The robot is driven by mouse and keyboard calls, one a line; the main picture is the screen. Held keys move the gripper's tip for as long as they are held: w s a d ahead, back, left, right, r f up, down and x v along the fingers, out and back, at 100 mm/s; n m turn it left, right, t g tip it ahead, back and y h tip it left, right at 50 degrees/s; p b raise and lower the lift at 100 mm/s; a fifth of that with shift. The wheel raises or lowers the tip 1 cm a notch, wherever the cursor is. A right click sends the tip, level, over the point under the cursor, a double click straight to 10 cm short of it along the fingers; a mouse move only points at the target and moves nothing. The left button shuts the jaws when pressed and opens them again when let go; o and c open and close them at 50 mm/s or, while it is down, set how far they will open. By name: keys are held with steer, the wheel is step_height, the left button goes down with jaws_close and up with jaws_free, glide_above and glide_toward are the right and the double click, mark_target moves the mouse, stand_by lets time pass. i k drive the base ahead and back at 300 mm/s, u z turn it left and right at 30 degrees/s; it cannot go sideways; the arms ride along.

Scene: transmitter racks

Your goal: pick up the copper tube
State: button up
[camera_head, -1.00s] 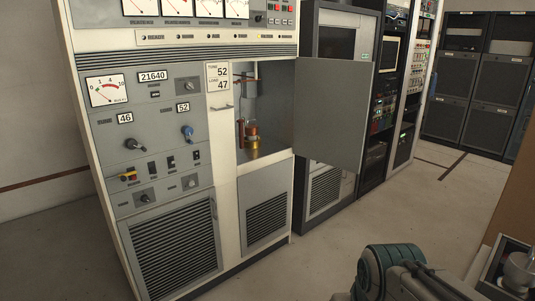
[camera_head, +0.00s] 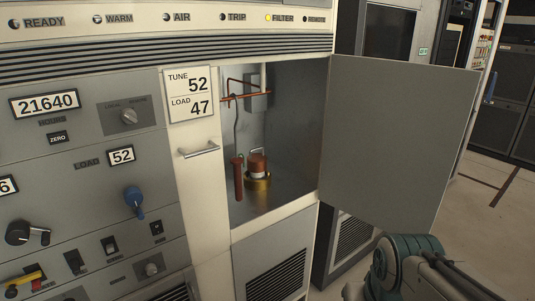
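My gripper is not in view; only part of my arm shows at the lower right, outside the compartment and apart from the tube.
The compartment door (camera_head: 400,140) stands wide open to the right. A bent copper pipe (camera_head: 240,97) crosses the compartment above the tube. A white card (camera_head: 190,95) reads TUNE 52, LOAD 47. A handle (camera_head: 200,150) sticks out left of the opening.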

mark_target(256, 163)
steer(key=i, duration=0.75)
steer(key=u, duration=3.7)
steer(key=k, duration=1.45)
steer(key=z, duration=1.95)
steer(key=i, duration=1.05)
